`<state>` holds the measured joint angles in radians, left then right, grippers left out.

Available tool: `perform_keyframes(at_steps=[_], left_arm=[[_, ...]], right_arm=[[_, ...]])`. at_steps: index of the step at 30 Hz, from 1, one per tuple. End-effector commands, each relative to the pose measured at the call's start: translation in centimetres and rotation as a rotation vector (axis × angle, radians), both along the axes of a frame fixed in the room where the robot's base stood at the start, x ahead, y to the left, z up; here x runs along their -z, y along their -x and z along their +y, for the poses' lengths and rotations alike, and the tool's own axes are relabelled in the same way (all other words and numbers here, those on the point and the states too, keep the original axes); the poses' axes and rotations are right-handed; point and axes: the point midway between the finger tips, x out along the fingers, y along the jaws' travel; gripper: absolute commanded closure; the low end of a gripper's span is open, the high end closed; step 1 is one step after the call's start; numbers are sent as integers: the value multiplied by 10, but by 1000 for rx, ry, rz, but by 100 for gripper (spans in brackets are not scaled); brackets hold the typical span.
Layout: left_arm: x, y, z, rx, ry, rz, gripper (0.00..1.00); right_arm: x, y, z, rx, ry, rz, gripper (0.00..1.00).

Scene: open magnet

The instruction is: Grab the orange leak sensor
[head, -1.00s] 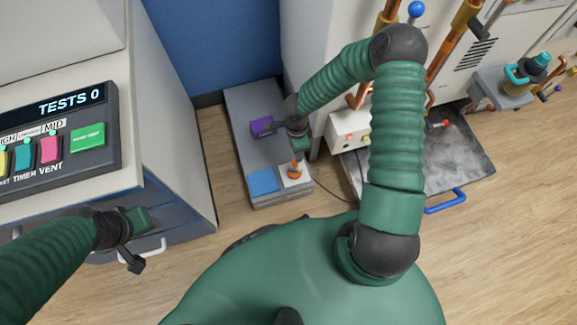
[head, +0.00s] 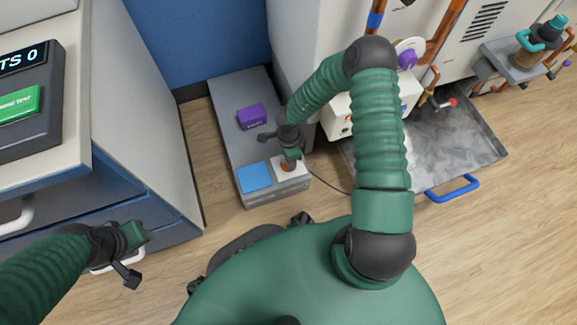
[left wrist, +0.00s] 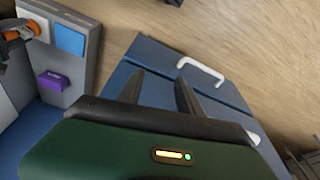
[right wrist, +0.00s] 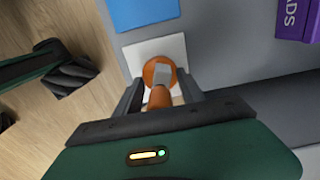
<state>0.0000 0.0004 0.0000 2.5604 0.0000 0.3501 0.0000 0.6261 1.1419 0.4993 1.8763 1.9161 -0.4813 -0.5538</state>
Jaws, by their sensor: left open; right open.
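The orange leak sensor (right wrist: 158,80) stands on a white square pad (right wrist: 172,48) on the low grey bench. In the right wrist view it has a round orange base and a grey part on top, and it lies between the two fingers of my open right gripper (right wrist: 160,98). In the head view my right gripper (head: 291,156) is right above the sensor (head: 287,166) and hides most of it. I cannot tell if the fingers touch it. My left gripper (head: 134,258) is open and empty by the blue cabinet; its fingers (left wrist: 160,90) show apart in the left wrist view.
The grey bench (head: 232,115) also holds a blue square pad (head: 254,177) and a purple box (head: 252,117). A blue cabinet (head: 165,215) with white handles stands at left. A metal tray (head: 455,150) with a blue handle (head: 452,189) lies at right. Open wooden floor is in front.

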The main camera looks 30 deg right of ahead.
Motion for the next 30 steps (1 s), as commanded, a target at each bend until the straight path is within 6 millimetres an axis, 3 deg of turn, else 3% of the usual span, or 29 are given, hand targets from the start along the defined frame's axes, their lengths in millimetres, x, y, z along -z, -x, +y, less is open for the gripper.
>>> perform_keyframes(at_steps=[6, 17, 30], left_arm=[[-1, 0, 0, 0, 0, -1, 57], [-1, 0, 0, 0, 0, -1, 57], [-1, 0, 0, 0, 0, -1, 57]], right_arm=[[-1, 0, 0, 0, 0, -1, 55], [0, 0, 0, 0, 0, -1, 100], [-1, 0, 0, 1, 0, -1, 100]])
